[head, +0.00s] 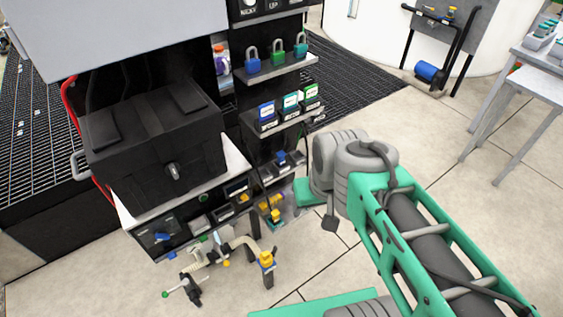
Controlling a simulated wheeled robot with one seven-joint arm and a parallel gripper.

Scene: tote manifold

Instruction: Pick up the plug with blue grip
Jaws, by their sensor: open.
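A small blue piece (281,158) stands on the low dark shelf of the rack, left of my arm; it may be the plug with the blue grip, but it is too small to be sure. Another small blue piece (161,237) shows in the dark front panel below the black case. My arm comes in from the lower right and bends at its grey joint beside the rack. My gripper does not show; the end of my arm is hidden behind that joint or out of frame.
A black case (150,145) sits on a white-edged top. Padlocks (277,57) and small labelled boxes (290,107) fill the upper shelves. Pipes with a yellow-topped valve (266,260) stand below. Tables (530,80) stand at the right. Tiled floor (440,135) is clear between.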

